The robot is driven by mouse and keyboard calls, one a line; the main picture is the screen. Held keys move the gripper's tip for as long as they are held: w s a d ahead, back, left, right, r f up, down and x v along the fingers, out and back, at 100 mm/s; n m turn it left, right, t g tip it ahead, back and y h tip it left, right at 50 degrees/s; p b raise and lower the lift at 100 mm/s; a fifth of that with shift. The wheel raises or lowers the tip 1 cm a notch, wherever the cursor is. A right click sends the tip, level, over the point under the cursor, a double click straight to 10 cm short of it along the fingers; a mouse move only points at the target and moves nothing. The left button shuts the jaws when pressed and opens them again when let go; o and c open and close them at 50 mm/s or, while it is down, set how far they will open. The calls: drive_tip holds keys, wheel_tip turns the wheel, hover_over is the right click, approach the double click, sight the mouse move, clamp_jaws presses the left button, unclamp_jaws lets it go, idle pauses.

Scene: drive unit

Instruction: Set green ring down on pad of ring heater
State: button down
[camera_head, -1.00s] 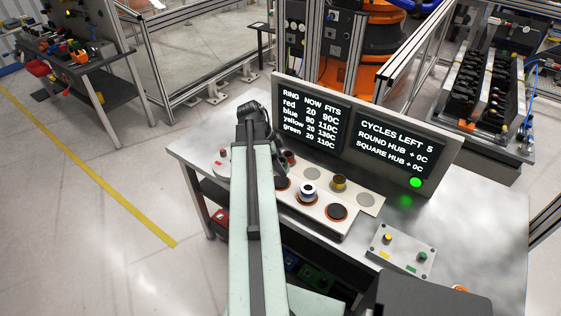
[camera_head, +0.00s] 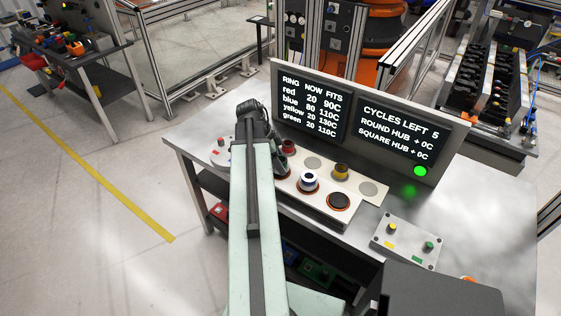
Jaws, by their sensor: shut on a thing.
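The ring heater (camera_head: 325,215) is a pale plate on the bench with dark, orange-rimmed pads. The front right pad (camera_head: 339,201) is bare. A blue ring (camera_head: 308,183) with a white top sits on the middle pad. The left pad is mostly hidden behind my arm. My gripper (camera_head: 279,164) points down over the left end of the plate, largely hidden by my arm link. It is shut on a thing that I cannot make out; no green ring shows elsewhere. A red ring (camera_head: 288,147) and a yellow ring (camera_head: 341,172) stand in the back row.
An upright display (camera_head: 355,160) stands behind the plate; it lists green at 20, fits 110C. Two bare grey spots (camera_head: 369,188) lie in the back row. A button box (camera_head: 408,241) stands at the front right, and a small box (camera_head: 221,153) at the left.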

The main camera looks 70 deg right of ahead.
drive_tip(key=shift+f, duration=0.35)
idle(0.3)
drive_tip(key=shift+c, duration=1.8)
unclamp_jaws()
drive_tip(key=shift+w, duration=0.1)
drive_tip(key=p+v, duration=0.6)
drive_tip(key=v, duration=0.1)
drive_tip(key=shift+r, duration=0.2)
drive_tip(key=shift+r+p, duration=0.3)
drive_tip(key=shift+p, duration=0.15)
drive_tip(key=shift+a+f, duration=0.1)
